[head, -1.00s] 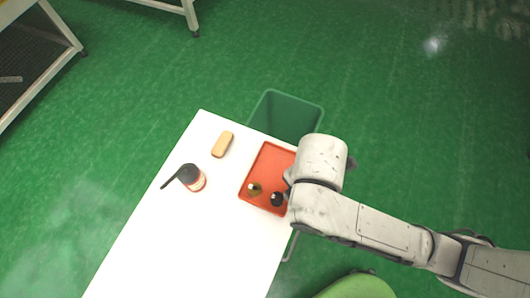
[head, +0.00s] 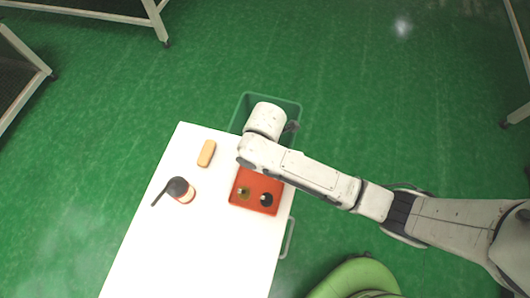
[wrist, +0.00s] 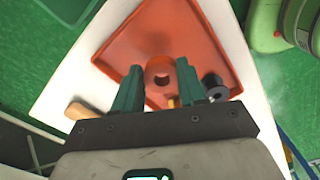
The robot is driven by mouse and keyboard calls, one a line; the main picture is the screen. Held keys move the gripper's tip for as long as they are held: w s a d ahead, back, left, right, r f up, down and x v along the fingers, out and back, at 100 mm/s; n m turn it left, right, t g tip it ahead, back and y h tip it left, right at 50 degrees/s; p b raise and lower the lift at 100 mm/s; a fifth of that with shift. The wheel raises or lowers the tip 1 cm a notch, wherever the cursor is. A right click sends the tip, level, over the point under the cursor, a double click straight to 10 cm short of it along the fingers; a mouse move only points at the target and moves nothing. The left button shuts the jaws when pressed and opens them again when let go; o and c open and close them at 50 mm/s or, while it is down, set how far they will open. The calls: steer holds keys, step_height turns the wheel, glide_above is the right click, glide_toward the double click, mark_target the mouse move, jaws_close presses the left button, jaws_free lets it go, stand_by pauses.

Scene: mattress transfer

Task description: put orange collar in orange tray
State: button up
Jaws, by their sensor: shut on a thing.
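The orange tray (head: 240,203) lies on the white table near its right edge in the head view. It fills the upper middle of the wrist view (wrist: 190,30). My gripper (wrist: 160,80) has its green fingers shut on the orange collar (wrist: 157,95), a short ring with a hole in its top. The collar shows over the tray in the wrist view; I cannot tell its height above the floor of the tray.
A black spool (head: 266,200) and a small brass piece (head: 243,193) are in the tray's near part. A green bin (head: 292,110) is beyond the table's far edge.

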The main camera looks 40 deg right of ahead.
steer(key=shift+w+f, duration=0.2)
steer(key=shift+f+p, duration=0.4)
steer(key=shift+f, duration=1.15)
steer(key=shift+f, duration=0.2)
steer(key=o, duration=1.1)
steer(key=shift+r, duration=0.1)
steer(key=shift+c, duration=0.2)
